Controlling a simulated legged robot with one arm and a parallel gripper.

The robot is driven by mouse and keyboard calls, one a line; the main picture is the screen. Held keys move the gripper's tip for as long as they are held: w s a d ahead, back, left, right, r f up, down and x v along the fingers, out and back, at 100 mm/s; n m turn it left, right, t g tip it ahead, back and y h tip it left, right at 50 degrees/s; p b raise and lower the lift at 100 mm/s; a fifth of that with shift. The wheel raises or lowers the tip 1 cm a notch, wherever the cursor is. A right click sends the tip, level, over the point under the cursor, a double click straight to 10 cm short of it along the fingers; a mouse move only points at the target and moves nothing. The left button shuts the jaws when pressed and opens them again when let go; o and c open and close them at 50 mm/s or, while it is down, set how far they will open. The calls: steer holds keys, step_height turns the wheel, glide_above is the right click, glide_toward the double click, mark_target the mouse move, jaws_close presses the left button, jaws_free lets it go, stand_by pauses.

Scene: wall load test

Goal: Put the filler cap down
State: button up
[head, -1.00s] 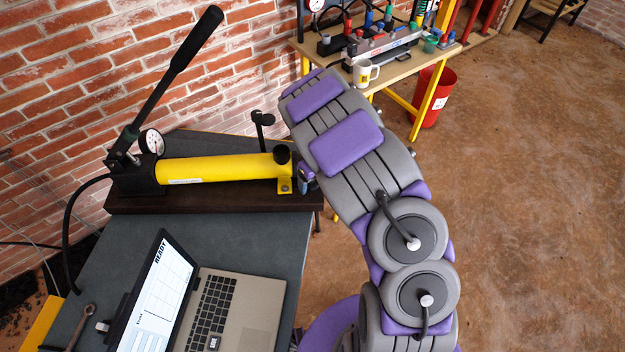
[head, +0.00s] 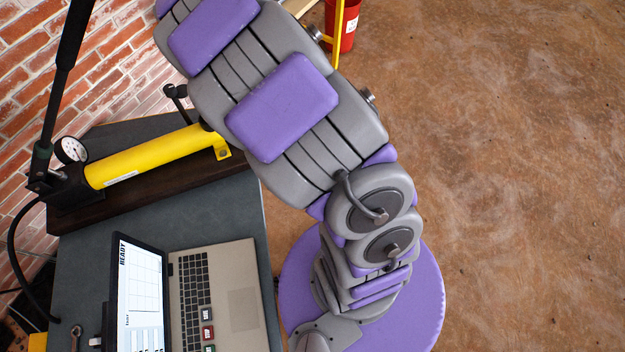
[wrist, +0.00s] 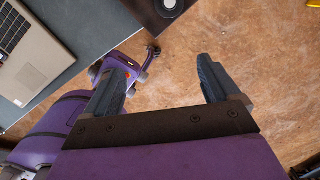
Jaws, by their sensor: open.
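My gripper (wrist: 160,82) is open in the wrist view, with nothing between its two fingers and brown floor beneath them. A round dark piece with a pale centre (wrist: 170,5) shows at the top edge of the wrist view, on a dark surface beyond the fingers. I cannot tell whether it is the filler cap or part of the pump. The yellow pump cylinder (head: 150,158) lies on a dark board (head: 120,190) in the head view. My arm covers its right end. My gripper is not visible in the head view, and no cap can be made out there.
A laptop (head: 215,300) stands open on the grey bench (head: 85,265), its screen reading READY. The pump's long black handle (head: 62,75) rises by a gauge (head: 71,150). A wrench (head: 76,338) lies at the bench's left. A red bin (head: 342,25) stands behind; the floor at right is clear.

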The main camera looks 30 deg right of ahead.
steer(key=s+r+n, duration=0.4)
steer(key=s+n, duration=0.5)
steer(key=s, duration=0.1)
steer(key=s+a+r+n+g, duration=0.1)
steer(key=s+r+n, duration=0.3)
steer(key=s+n, duration=0.4)
steer(key=s+r+n+g, duration=0.1)
steer(key=s+r+n, duration=0.4)
steer(key=s+n, duration=0.4)
steer(key=s, duration=0.5)
steer(key=shift+s+a+n, duration=0.15)
steer(key=shift+a+n, duration=0.05)
steer(key=shift+n, duration=0.1)
